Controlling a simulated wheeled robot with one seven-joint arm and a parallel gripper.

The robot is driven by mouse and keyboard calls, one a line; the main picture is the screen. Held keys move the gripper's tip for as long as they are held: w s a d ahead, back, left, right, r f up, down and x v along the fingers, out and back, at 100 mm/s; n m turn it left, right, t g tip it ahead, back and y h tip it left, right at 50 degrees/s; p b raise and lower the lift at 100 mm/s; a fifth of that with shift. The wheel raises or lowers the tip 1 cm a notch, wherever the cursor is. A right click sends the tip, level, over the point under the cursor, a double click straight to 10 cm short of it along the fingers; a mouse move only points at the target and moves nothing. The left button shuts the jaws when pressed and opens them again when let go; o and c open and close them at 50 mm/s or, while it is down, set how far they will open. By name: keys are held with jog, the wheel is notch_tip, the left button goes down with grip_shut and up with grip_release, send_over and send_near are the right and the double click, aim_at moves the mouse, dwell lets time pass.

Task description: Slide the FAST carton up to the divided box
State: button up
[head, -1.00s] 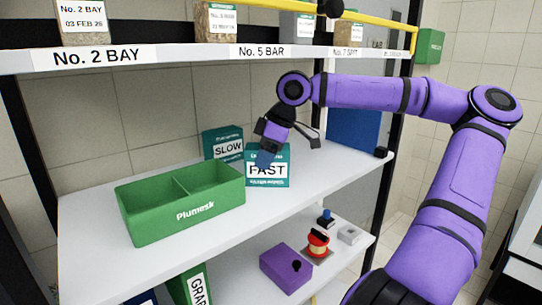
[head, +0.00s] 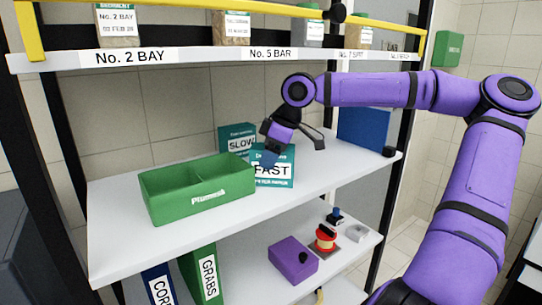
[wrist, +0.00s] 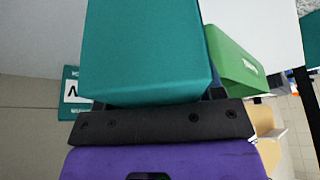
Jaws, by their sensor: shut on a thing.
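The FAST carton (head: 273,172) is teal with a white label and stands upright on the middle shelf. The divided box (head: 200,192) is green, open-topped and split by one divider; it stands just left of the carton. My gripper (head: 270,152) is shut on the FAST carton from above and behind. In the wrist view the carton (wrist: 148,50) fills the space ahead of my gripper (wrist: 155,100), and the divided box (wrist: 236,60) lies close along its right side. I cannot tell whether carton and box touch.
A blue panel (head: 363,128) stands to the right at the back. The shelf (head: 325,160) is clear right of the carton. An upper shelf (head: 210,60) runs overhead.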

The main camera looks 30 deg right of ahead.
jog(key=o, duration=1.1)
jog(key=shift+s+d+r, duration=0.15)
jog(key=shift+d+r, duration=0.05)
jog(key=shift+r, duration=0.3)
jog(key=s+d, duration=0.2)
jog(key=d, duration=0.1)
jog(key=s+d, duration=0.5)
jog(key=d, duration=0.1)
jog(key=shift+s+d, duration=0.1)
jog(key=shift+s, duration=0.3)
